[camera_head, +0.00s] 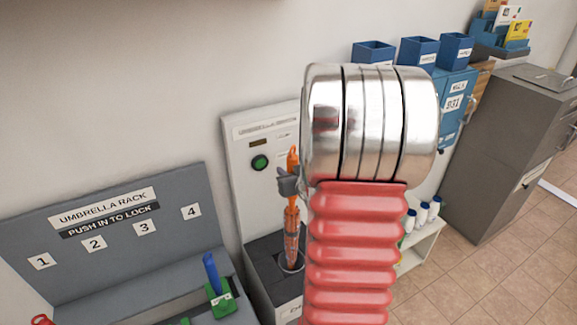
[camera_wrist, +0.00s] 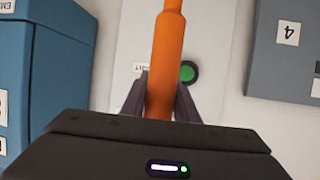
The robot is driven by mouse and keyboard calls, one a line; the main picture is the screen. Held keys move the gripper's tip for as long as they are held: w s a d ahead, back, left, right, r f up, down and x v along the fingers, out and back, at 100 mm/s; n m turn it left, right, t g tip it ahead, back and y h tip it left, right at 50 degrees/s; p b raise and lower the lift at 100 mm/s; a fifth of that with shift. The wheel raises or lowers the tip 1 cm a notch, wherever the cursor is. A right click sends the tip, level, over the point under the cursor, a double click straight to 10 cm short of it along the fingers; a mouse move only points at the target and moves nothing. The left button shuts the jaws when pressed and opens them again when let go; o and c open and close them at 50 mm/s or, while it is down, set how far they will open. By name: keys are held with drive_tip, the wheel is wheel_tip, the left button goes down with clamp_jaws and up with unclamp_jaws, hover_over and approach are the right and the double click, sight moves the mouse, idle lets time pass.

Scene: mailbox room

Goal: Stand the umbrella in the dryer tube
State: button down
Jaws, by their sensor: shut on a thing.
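The orange umbrella (camera_head: 292,225) stands nearly upright at the dryer, its handle at the top. Its lower end is at the round opening of the dryer tube (camera_head: 280,268) and looks to be inside it; how deep is hidden. My gripper (camera_head: 289,182) is shut on the upper part of the umbrella, above the tube, partly hidden behind my arm. In the wrist view the orange handle (camera_wrist: 168,40) runs between the two dark fingers of my gripper (camera_wrist: 160,85).
The dryer's white back panel (camera_head: 240,150) has a green button (camera_head: 260,162). The grey umbrella rack (camera_head: 120,235) stands left, with a blue-handled umbrella (camera_head: 211,272) in a green holder. A blue cabinet (camera_head: 455,95) and grey cabinet (camera_head: 500,150) stand right.

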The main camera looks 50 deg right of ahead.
wheel_tip(320, 180, down, 26)
drive_tip(key=shift+f, duration=0.2)
idle(2.3)
drive_tip(key=c, duration=1.3)
unclamp_jaws()
drive_tip(key=v, duration=1.3)
drive_tip(key=shift+s+a, duration=0.25)
drive_tip(key=shift+s, duration=0.1)
